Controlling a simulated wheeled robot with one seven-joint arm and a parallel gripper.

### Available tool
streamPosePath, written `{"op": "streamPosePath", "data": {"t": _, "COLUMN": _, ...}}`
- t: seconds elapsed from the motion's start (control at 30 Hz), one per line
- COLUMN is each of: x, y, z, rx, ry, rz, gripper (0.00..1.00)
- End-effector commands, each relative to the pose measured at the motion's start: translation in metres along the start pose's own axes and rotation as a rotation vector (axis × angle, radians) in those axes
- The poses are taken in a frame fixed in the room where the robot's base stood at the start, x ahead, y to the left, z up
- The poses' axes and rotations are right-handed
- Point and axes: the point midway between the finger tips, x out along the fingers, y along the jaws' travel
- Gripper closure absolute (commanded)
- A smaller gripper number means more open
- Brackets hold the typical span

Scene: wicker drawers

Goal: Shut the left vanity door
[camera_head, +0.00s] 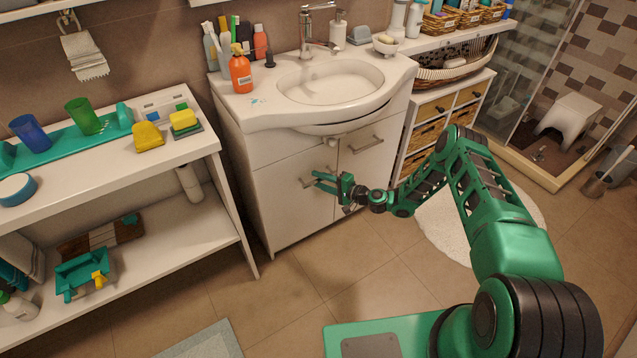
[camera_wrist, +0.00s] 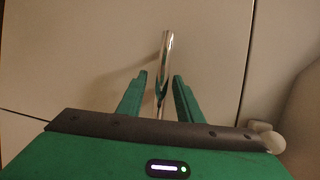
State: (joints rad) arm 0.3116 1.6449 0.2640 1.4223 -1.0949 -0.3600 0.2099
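The white vanity's left door (camera_head: 290,200) is below the sink, with a chrome bar handle (camera_head: 307,183). In the head view it looks about flush with the vanity front; a small gap cannot be ruled out. My gripper (camera_head: 318,181) is at this handle, partly covering it. In the wrist view the handle (camera_wrist: 168,50) lies between the two green fingers of my gripper (camera_wrist: 160,80). The fingers are apart, with space on both sides of the bar. The left door (camera_wrist: 90,60) fills the wrist view behind them, with a seam to its right.
The vanity's right door (camera_head: 368,150) has its own handle and looks shut. A white shelf unit (camera_head: 215,145) with cups and sponges stands at the left. A round white rug (camera_head: 450,225) lies at the right. The tiled floor (camera_head: 300,280) before the vanity is clear.

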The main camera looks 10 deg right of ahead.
Motion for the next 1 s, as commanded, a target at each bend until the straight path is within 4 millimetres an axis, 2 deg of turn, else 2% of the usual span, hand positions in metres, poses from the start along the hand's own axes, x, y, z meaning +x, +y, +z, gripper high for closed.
{"op": "streamPosePath", "data": {"t": 0.13, "x": -0.002, "y": 0.000, "z": -0.001, "rx": 0.000, "ry": 0.002, "rz": -0.001, "gripper": 0.67}}
{"op": "streamPosePath", "data": {"t": 0.27, "x": -0.014, "y": 0.000, "z": -0.002, "rx": 0.002, "ry": 0.003, "rz": 0.001, "gripper": 0.67}}
{"op": "streamPosePath", "data": {"t": 0.7, "x": -0.090, "y": 0.001, "z": -0.002, "rx": 0.003, "ry": 0.002, "rz": 0.000, "gripper": 0.67}}
{"op": "streamPosePath", "data": {"t": 0.83, "x": -0.102, "y": 0.001, "z": -0.002, "rx": 0.001, "ry": 0.002, "rz": 0.001, "gripper": 0.67}}
{"op": "streamPosePath", "data": {"t": 1.0, "x": -0.107, "y": 0.001, "z": -0.001, "rx": 0.001, "ry": 0.000, "rz": 0.001, "gripper": 0.67}}
